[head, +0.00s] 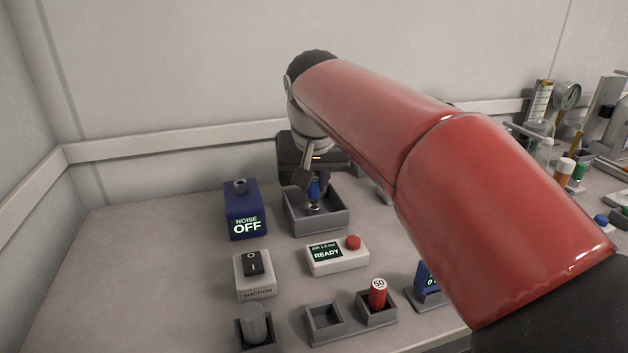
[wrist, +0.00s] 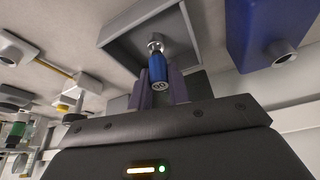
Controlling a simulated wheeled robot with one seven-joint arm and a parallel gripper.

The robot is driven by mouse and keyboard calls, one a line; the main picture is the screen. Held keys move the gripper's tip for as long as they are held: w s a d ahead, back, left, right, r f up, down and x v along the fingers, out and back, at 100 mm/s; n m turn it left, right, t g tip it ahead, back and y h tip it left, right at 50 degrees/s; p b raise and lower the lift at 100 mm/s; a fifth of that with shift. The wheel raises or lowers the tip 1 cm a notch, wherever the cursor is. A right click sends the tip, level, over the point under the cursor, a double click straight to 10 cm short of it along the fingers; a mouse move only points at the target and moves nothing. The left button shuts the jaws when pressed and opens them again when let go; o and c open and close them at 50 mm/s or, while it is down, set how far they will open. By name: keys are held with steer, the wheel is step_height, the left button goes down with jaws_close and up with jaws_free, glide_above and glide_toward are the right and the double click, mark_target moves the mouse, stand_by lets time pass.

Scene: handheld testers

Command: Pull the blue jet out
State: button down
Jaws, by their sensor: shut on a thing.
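The blue jet (wrist: 158,68) is a short blue cylinder with a pale number on its end; the number is too small to read surely. It meets a silver metal fitting (wrist: 156,42) inside a square grey tray (wrist: 117,32). My gripper (wrist: 161,84) is shut on the jet, one dark finger on each side. In the head view the blue jet (head: 314,189) is upright above the tray (head: 337,219), partly hidden by my gripper (head: 315,184). I cannot tell whether jet and fitting are still joined.
A blue noise box (head: 243,208) reading OFF stands left of the tray. In front are a suction switch (head: 254,276), a READY unit (head: 337,255) with a red button, and a two-cell holder (head: 349,324) with a red jet (head: 378,293) in its right cell. The left cell is empty.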

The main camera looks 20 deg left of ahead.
steer(key=shift+r+p, duration=1.3)
steer(key=shift+r, duration=0.2)
